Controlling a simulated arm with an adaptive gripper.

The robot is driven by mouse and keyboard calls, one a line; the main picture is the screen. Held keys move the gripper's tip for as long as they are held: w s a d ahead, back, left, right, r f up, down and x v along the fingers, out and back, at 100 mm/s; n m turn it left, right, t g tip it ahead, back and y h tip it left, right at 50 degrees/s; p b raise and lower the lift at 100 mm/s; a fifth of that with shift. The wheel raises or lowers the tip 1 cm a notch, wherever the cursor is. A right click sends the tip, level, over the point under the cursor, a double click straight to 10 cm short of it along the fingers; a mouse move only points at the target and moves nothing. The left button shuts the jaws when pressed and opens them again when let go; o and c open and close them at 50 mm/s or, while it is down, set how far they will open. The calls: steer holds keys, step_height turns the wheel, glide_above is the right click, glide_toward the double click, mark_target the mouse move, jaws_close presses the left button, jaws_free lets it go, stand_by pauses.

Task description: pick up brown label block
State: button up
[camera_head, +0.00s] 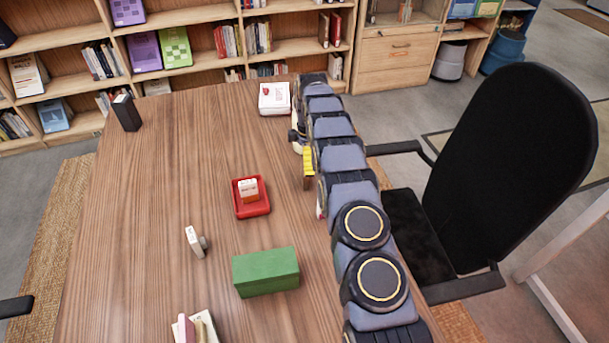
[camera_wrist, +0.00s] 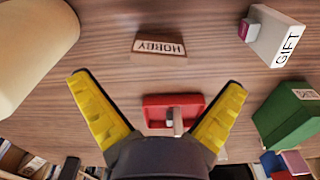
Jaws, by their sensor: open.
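A brown block (camera_wrist: 160,57) with a white label reading "HOBBY" lies on the wooden table in the wrist view, its label upside down in the picture. My gripper (camera_wrist: 156,80) is open, with its yellow fingers spread and nothing gripped between them. The block appears above and between the fingertips in that picture, apart from both. In the head view, only a yellow part of my gripper (camera_head: 308,163) shows beside my arm.
A red tray (camera_head: 263,208) holds a small white and orange block (camera_head: 248,188). A green box (camera_head: 266,272) stands in front of it. A white "GIFT" block (camera_wrist: 277,37) lies upper right in the wrist view. A black chair (camera_head: 510,160) stands right of the table; its left side is mostly clear.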

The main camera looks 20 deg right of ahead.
mark_target(304, 176)
steer(key=f, duration=0.7)
steer(key=shift+w+a+f, duration=0.1)
steer(key=shift+a, duration=0.2)
steer(key=shift+c, duration=0.4)
steer(key=c, duration=0.9)
steer(key=shift+c, duration=0.3)
